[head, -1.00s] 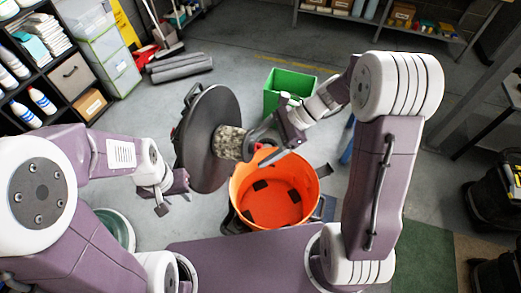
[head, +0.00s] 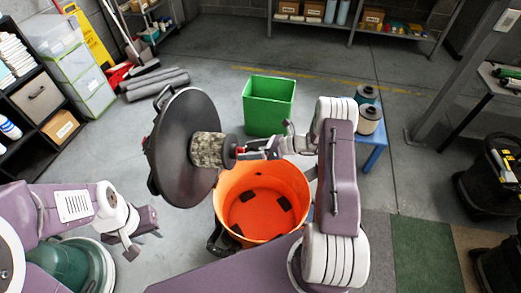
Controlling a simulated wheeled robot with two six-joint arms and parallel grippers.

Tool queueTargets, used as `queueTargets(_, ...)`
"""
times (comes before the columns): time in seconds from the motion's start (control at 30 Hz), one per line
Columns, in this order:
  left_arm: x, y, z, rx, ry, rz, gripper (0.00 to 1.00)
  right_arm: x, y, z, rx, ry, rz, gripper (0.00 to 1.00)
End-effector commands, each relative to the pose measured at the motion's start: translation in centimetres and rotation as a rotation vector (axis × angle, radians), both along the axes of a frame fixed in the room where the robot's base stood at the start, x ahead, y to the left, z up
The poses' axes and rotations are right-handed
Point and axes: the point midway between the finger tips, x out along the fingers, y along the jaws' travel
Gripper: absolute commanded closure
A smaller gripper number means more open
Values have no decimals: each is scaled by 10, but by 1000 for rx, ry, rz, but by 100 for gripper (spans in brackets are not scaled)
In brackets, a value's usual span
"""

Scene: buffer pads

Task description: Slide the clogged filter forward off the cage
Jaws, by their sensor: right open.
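The clogged filter (head: 206,149) is a mottled grey-brown cylinder. It sits sideways on the inner face of the round black lid (head: 183,125), which stands tilted up on edge at the left of the orange drum (head: 232,193). The cage is hidden inside the filter; a dark end with a red part (head: 239,150) shows at its right. My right gripper (head: 252,151) is open at that end, right of the filter; whether it touches is unclear. My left gripper (head: 143,242) is open and empty, low at the left, below the lid and apart from it.
A green bin (head: 268,108) stands on the floor behind the drum. Grey rolls (head: 155,84) lie at the back left. The floor between bin and back shelves is clear.

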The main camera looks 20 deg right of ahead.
Motion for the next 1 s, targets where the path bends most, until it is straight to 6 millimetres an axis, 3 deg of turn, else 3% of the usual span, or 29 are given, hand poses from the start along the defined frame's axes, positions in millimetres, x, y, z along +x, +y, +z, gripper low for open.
queueTargets(0.2,0,0,-4,0,0,0,64,13,24,-11,-1,0,2,18)
queueTargets(0.5,0,0,-4,0,0,0,64,16,28,-12,-2,0,0,18)
queueTargets(0.57,0,0,-4,0,0,0,64,16,28,-12,-2,0,0,29)
queueTargets(0.8,0,0,-4,0,0,0,64,15,28,-12,-2,0,0,95)
queueTargets(0.83,0,0,-4,0,0,0,64,15,28,-12,-2,0,0,45)
queueTargets(1.0,0,0,-4,0,0,0,64,15,28,-12,-2,0,0,92)
